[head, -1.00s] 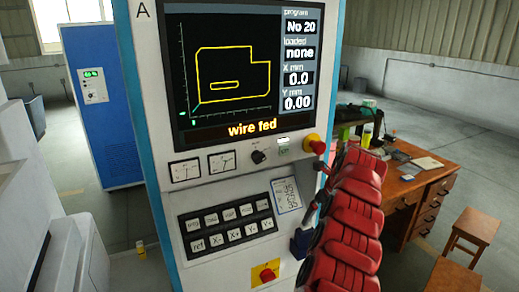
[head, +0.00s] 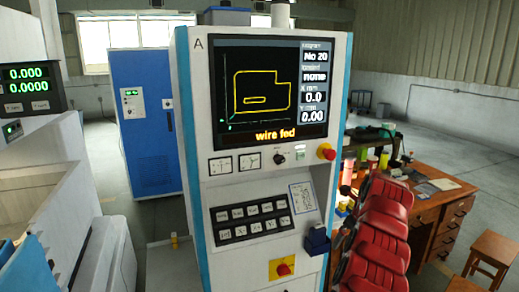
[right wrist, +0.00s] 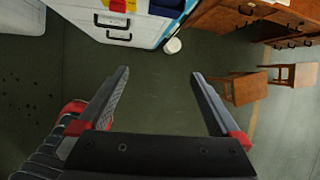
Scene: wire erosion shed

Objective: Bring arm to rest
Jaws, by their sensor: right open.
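My right gripper (right wrist: 160,73) is open and empty in the right wrist view, its two dark fingers spread over bare floor. My red segmented right arm (head: 378,235) shows at the lower right of the head view, beside the control cabinet (head: 200,200); I cannot make out its fingertips there. The cabinet's screen (head: 272,90) shows a yellow outline, "wire fed", program No 20, loaded none, X 0.0 and Y 0.00. Below it are a key panel (head: 250,218) and a red knob on a yellow plate (head: 283,268). My left gripper is not in view.
A wooden desk (head: 425,215) with clutter stands right of the cabinet, with a stool (head: 490,262) in front. A blue cabinet (head: 145,135) stands behind, left. In the right wrist view, the stools (right wrist: 245,88) are at the right and a small white round thing (right wrist: 172,45) is on the floor.

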